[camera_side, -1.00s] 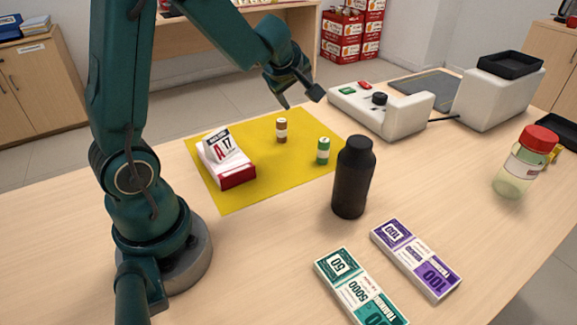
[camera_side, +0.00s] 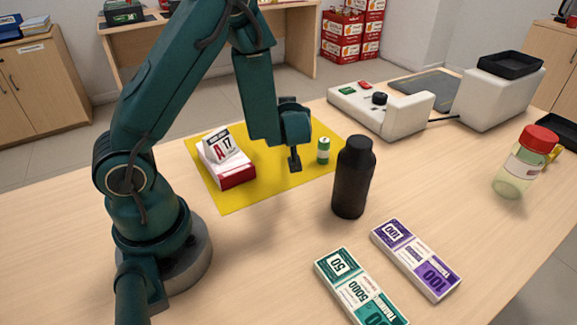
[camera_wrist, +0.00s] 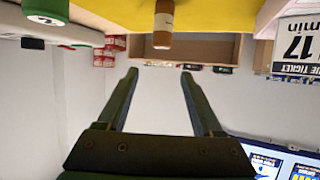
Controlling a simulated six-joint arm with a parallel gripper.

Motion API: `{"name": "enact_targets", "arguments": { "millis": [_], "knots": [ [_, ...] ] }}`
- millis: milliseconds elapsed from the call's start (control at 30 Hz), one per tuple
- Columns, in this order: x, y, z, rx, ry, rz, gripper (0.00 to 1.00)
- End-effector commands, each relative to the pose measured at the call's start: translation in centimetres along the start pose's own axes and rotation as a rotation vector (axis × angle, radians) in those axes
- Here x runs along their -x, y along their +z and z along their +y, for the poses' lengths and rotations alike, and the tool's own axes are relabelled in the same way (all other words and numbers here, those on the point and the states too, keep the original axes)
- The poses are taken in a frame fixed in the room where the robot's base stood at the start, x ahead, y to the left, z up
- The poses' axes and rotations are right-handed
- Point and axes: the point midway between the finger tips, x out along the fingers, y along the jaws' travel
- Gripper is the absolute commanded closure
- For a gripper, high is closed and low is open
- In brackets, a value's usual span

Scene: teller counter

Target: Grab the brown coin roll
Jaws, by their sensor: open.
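The brown coin roll (camera_wrist: 163,24), brown with a white band, stands on the yellow mat (camera_side: 240,196). In the side view my arm hides it. The wrist view is upside down and shows it ahead of the fingertips, in line with the gap between them. My gripper (camera_wrist: 159,74) is open, and nothing is between its fingers. In the side view my gripper (camera_side: 294,160) is low over the mat, left of a green coin roll (camera_side: 323,151). This green roll also shows at the wrist view's upper left (camera_wrist: 45,9).
A black bottle (camera_side: 352,180) stands just right of the mat. Banknote bundles (camera_side: 415,258) lie in front. A white counter machine (camera_side: 405,115) stands behind, and a red-lidded jar (camera_side: 520,165) at the right.

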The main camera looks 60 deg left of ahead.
Motion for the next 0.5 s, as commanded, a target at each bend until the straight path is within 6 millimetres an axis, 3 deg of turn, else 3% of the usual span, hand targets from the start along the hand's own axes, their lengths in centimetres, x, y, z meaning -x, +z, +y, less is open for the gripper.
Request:
{"name": "enact_targets", "arguments": {
  "millis": [33,200,500],
  "knots": [
    [-0.5,1.2,-0.1,-0.007,-0.004,-0.004,0.32],
    [-1.3,3.1,0.0,-0.001,-0.001,-0.002,0.32],
    [-3.7,3.3,-0.1,0.005,-0.005,-0.001,0.32]
  ]
}}
